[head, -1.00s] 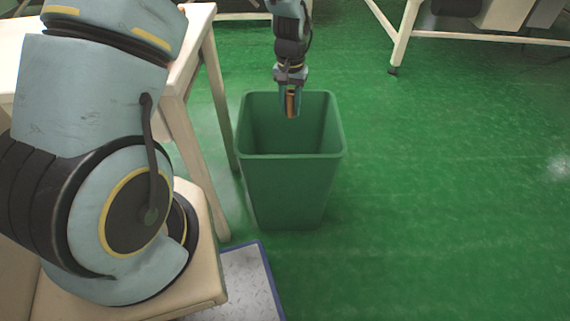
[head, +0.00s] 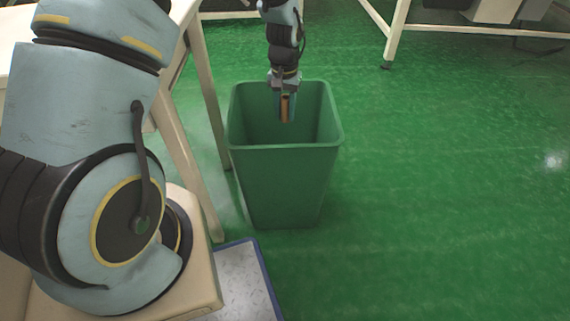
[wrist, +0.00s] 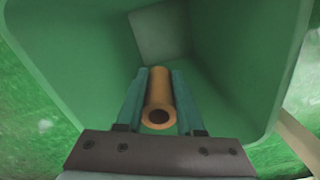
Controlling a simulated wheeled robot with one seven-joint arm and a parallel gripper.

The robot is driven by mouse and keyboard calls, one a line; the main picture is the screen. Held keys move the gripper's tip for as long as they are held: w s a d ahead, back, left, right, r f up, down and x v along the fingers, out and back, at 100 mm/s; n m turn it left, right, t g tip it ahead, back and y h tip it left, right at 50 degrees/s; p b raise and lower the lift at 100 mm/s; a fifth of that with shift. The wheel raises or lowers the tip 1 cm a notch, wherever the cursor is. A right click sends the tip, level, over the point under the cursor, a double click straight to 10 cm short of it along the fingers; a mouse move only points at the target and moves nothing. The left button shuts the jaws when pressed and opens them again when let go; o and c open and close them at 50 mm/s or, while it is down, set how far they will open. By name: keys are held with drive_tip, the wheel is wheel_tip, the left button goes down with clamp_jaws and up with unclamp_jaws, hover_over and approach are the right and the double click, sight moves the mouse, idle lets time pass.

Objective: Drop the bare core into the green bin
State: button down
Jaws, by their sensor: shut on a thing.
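The bare core, a brown hollow tube (head: 285,108), is held between the fingers of my gripper (head: 285,112). In the wrist view the core (wrist: 158,92) lies between the two teal fingers, with its open end toward the camera. The green bin (head: 283,190) stands upright on the floor. My gripper points down over the bin's opening, with its fingertips appearing at or just below the rim level. In the wrist view the bin's inner walls (wrist: 225,50) surround the core. A pale square patch (wrist: 160,35) shows inside the bin; I cannot tell what it is.
A pale table (head: 205,95) stands close to the left of the bin. A blue-edged grey plate (head: 243,280) lies on the floor in front. Another white frame (head: 400,30) stands at the back right. The green floor to the right is clear.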

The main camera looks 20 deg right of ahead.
drive_tip(key=shift+c, duration=2.3)
unclamp_jaws()
wheel_tip(320, 180, up, 11)
drive_tip(key=p, duration=0.1)
drive_tip(key=shift+p, duration=0.4)
drive_tip(key=shift+s+f, duration=0.1)
